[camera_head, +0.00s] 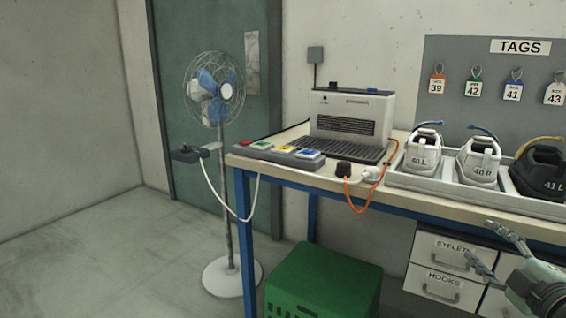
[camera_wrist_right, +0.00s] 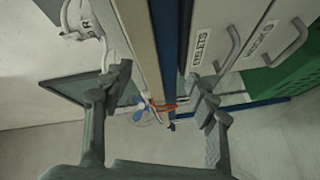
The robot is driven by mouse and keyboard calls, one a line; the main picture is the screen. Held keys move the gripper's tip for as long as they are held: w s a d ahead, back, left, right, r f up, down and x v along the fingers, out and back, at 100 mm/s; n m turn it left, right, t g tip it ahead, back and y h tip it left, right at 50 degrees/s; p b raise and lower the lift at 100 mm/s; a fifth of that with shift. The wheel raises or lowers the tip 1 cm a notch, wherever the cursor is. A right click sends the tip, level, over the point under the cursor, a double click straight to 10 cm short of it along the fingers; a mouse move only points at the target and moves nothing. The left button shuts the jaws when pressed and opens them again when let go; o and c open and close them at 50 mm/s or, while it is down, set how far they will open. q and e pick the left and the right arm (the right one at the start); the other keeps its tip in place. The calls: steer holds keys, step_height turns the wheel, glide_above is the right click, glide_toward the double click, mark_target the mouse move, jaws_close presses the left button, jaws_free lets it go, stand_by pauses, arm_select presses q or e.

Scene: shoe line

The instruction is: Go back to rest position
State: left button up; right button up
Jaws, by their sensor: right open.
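My right gripper (camera_head: 480,240) is at the lower right of the head view, in front of the drawers and below the bench's front edge. Its two fingers are apart and nothing is between them. In the right wrist view the open fingers (camera_wrist_right: 158,80) show on both sides, with the bench edge and the floor beyond. My left gripper is in neither view.
The workbench (camera_head: 316,184) carries a steamer (camera_head: 350,115), a button panel (camera_head: 283,153) and a tray of shoes (camera_head: 421,184). Drawers (camera_head: 440,285) and a green crate (camera_head: 318,285) are below. A fan (camera_head: 219,90) stands left. Floor at far left is clear.

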steer(key=s+f+m+g+h, duration=0.2)
steer(key=s+f+m+g, duration=0.3)
steer(key=f, duration=0.7)
steer(key=s+f+m+g+h, duration=0.2)
steer(key=s+f+m, duration=0.3)
steer(key=f, duration=0.7)
steer(key=s+a+f+m+g+y, duration=0.1)
steer(key=s+a+f+m+g, duration=0.1)
steer(key=s+a+f+g, duration=0.5)
steer(key=s+a+f, duration=0.6)
steer(key=s+a, duration=0.1)
steer(key=s, duration=0.2)
steer(key=shift+a+m+y, duration=0.15)
steer(key=shift+m+y, duration=0.15)
steer(key=shift+y, duration=0.1)
steer(key=shift+s, duration=0.1)
